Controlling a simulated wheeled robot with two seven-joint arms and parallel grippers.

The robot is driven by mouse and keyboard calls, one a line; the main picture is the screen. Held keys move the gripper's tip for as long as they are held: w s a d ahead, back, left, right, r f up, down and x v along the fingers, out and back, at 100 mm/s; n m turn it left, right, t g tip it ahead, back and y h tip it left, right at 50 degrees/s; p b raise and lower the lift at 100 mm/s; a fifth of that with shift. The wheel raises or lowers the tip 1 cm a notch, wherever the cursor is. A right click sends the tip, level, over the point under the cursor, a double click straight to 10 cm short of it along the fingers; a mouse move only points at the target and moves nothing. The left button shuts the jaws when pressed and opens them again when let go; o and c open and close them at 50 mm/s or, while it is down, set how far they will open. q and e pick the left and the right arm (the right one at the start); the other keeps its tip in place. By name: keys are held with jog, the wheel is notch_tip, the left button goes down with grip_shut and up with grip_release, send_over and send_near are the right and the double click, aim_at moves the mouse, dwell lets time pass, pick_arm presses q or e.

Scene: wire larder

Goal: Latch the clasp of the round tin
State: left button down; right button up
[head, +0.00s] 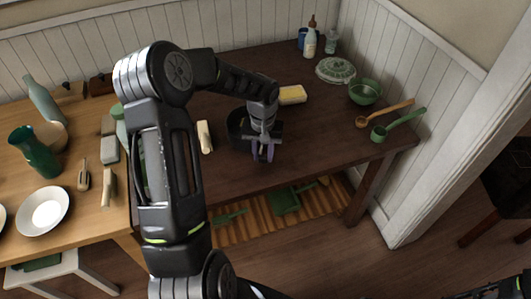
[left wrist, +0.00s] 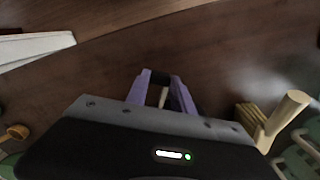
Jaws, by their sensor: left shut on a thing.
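My left gripper (head: 264,152), with purple fingers, points down over the front of the dark table. In the left wrist view its fingertips (left wrist: 158,78) are close together, shut on a small part, with a dark piece and a pale sliver between them. A dark rounded thing (head: 236,122), probably the round tin, stands just behind and left of the gripper, partly covered by the wrist. Its clasp cannot be made out, so I cannot tell whether it is latched. My right gripper is not in view.
A pale block (head: 205,137) lies left of the gripper; a yellow block (head: 292,95) lies behind it. A lidded patterned dish (head: 335,70), green bowl (head: 365,91) and ladles (head: 398,126) stand to the right. A lighter table (head: 60,170) with dishes adjoins at left.

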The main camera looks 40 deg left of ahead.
pick_arm(q)
jog(key=m, duration=0.1)
jog(key=a+m, duration=0.1)
jog(key=shift+s+m, duration=0.3)
jog(key=shift+s, duration=0.05)
jog(key=a+m, duration=0.1)
jog(key=m, duration=0.2)
jog(key=shift+s+a+m, duration=0.25)
jog(key=shift+a+m, duration=0.05)
jog(key=shift+a, duration=0.05)
jog(key=shift+a+m, duration=0.45)
jog(key=shift+m, duration=0.5)
jog(key=shift+a+m, duration=0.4)
jog(key=shift+m, duration=0.5)
jog(key=shift+a+m, duration=0.45)
jog(key=shift+m, duration=0.5)
jog(key=c, duration=1.1)
grip_release()
